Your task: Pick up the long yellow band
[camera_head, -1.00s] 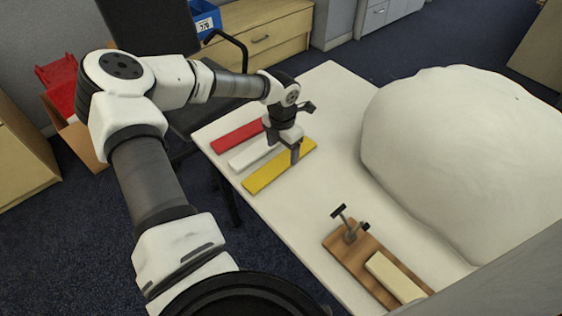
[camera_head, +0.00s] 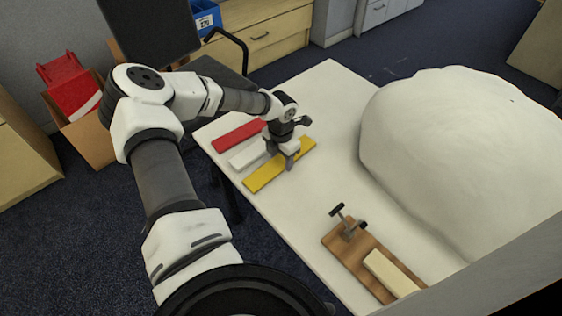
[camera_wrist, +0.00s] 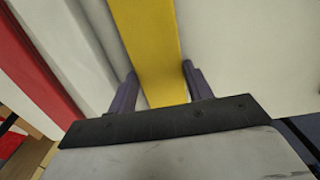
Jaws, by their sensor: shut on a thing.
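The long yellow band (camera_head: 262,178) lies flat on the pale table (camera_head: 315,200), nearest of three parallel bands. My gripper (camera_head: 284,164) is down at its middle, with the fingers pointing to the table. In the wrist view the yellow band (camera_wrist: 147,30) runs between the two fingers of my gripper (camera_wrist: 159,78), one finger along each long side. The gripper is shut on the band. The band still appears to rest on the table. Part of it is hidden behind the fingers.
A white band (camera_head: 245,158) and a red band (camera_head: 236,136) lie beside the yellow one. A wooden board (camera_head: 341,256) with a clamp (camera_head: 350,228) and a cream block (camera_head: 388,272) is at the near edge. A large white mound (camera_head: 460,150) fills the right side. The table between is clear.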

